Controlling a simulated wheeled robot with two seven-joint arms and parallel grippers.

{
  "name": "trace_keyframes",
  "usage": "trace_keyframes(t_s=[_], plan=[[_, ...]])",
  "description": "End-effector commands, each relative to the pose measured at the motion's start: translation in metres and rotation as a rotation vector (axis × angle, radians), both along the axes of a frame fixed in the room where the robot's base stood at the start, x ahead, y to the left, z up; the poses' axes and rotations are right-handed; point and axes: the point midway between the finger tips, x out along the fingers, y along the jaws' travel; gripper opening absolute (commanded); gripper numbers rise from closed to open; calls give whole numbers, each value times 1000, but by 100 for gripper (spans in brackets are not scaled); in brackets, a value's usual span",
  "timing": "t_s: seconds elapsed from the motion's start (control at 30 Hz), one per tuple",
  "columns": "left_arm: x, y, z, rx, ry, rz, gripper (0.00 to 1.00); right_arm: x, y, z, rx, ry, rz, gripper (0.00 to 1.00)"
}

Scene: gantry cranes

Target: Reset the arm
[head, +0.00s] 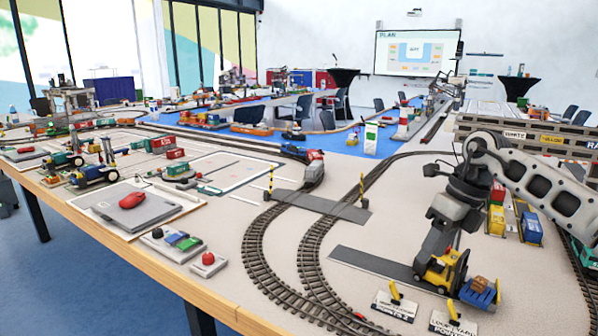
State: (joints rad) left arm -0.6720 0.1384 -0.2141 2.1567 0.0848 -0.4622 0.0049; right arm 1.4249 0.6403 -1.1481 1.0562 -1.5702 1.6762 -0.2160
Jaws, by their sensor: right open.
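My right arm comes in from the right edge. Its gripper (436,252) points down and is open, just above and behind a yellow toy forklift (446,270). Whether the fingers touch the forklift cannot be told, as its left side is partly hidden. The forklift stands at the end of a dark grey strip (375,264) and bears a small brown box (480,284) at its front, over a blue piece. My left gripper is not in view.
Curved railway tracks (313,238) cross the table, with a train (314,168) on them.

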Motion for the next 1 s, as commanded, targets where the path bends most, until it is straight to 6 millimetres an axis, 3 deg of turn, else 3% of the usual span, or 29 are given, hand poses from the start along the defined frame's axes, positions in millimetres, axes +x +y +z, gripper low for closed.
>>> trace_keyframes(t_s=[0.17,0.3,0.4,0.5,0.63,0.77,0.87,1.0], plan=[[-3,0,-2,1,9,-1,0,-15,78,-44,244,20,58,44],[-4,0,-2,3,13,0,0,-50,171,-73,608,81,39,44],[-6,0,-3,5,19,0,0,-79,229,-72,927,163,-68,44],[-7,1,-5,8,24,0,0,-100,261,-61,1220,268,-251,44],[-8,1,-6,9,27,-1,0,-111,266,-53,1539,436,-594,44],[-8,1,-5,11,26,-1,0,-114,239,-68,1761,624,-1035,44],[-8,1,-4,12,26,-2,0,-123,207,-99,1848,776,-1425,44],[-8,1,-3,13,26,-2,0,-160,160,-161,1832,979,-1992,44]])
